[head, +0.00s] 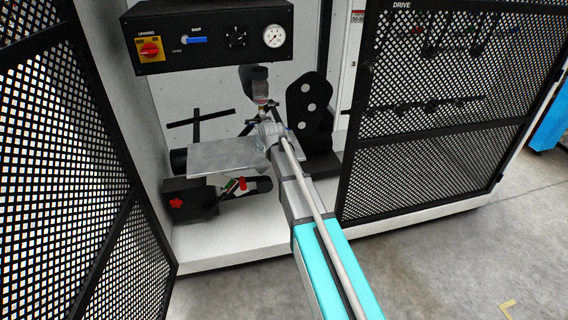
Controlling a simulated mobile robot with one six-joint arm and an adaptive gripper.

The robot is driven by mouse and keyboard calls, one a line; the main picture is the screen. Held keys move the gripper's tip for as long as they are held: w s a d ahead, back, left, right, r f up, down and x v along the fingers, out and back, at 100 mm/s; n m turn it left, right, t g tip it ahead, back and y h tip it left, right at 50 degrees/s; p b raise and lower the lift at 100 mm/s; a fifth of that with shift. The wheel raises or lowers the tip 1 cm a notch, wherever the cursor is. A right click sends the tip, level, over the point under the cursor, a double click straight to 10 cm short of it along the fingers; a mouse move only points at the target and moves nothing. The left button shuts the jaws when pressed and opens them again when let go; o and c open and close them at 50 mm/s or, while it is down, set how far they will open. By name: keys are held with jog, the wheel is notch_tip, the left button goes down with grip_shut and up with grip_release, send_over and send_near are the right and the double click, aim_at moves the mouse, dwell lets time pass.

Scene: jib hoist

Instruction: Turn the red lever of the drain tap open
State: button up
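A small red part (243,183) with a green and pale piece beside it shows low in the cabinet, under a grey plate. It may be the red lever of the drain tap, but it is too small to be sure. My arm reaches in from the bottom right, and my gripper (259,108) is at its far end, above and to the right of the red part and apart from it. The fingers are small and blend with the grey fittings behind, so I cannot tell whether they are open or shut.
A grey plate (220,155) lies over the low fittings. A red star-shaped knob (176,202) sits on a black block at left. A black control panel (205,38) hangs above. Mesh doors stand at left (60,170) and right (440,100). The cabinet floor in front is clear.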

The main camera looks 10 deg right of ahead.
jog(key=shift+d+r+n+t+h+b, duration=1.8)
jog(key=shift+n+h, duration=1.6)
jog(key=shift+n, duration=3.4)
jog(key=r+v, duration=0.1)
jog(key=v, duration=1.3)
jog(key=s+d+f+m+g+b, duration=0.3)
jog(key=s+d+f+m+g, duration=0.1)
jog(key=f, duration=0.5)
jog(key=s+d+f+m+g+b, duration=0.3)
jog(key=s+f+m+g, duration=0.3)
jog(key=s+f, duration=0.2)
jog(key=shift+s+d+f+h, duration=0.4)
jog(key=shift+d+f, duration=0.4)
jog(key=shift+f, duration=0.15)
